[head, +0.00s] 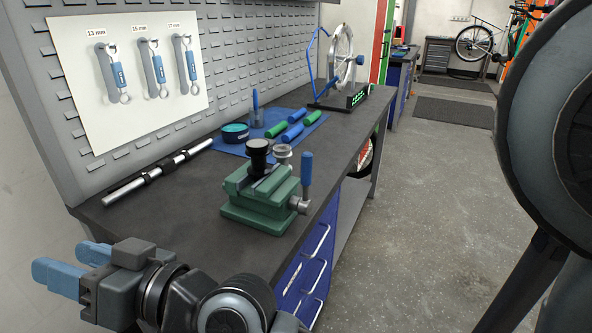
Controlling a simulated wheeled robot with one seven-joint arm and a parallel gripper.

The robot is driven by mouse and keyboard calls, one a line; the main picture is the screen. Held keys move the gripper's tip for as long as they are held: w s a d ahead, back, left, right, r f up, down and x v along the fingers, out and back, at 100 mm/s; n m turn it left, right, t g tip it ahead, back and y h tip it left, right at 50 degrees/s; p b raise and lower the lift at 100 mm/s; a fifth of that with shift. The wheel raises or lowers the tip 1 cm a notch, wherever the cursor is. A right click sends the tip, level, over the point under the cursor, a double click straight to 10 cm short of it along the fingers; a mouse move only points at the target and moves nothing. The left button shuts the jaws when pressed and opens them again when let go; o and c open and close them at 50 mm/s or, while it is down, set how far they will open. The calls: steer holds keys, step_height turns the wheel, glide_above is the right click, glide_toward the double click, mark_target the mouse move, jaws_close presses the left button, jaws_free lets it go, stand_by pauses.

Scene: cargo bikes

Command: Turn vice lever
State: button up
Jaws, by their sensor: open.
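In the head view a green vice (264,203) stands on the dark workbench near its front edge. Its lever (307,170) has a blue grip and stands about upright at the vice's right side, on a grey metal hub. A black round-topped part (259,152) and a silver round part (283,153) sit at the top of the vice. My gripper (55,268) is at the lower left, its blue fingers pointing left, away from the vice. It is open and I see nothing between its fingers. It is well apart from the lever.
A metal bar (157,173) lies on the workbench (195,215) left of the vice. A blue mat (236,150) behind holds green and blue grips and a teal tin (235,132). A wheel stand (341,98) is farther back. Wrenches hang on a white board (128,85). Floor (430,200) is clear at right.

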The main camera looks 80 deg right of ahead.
steer(key=w+d+r+n+y, duration=0.45)
steer(key=w+r+n, duration=0.2)
steer(key=r, duration=0.45)
steer(key=n+g+h, duration=0.5)
steer(key=n+g, duration=0.4)
steer(key=g, duration=1)
glide_toward(306, 179)
steer(key=shift+w+d+f+m, duration=0.15)
steer(key=shift+d+f+m, duration=0.15)
steer(key=shift+d, duration=0.25)
steer(key=shift+f, duration=0.2)
step_height(306, 179, down, 7)
steer(key=shift+f, duration=0.15)
steer(key=shift+c, duration=0.3)
jaws_close()
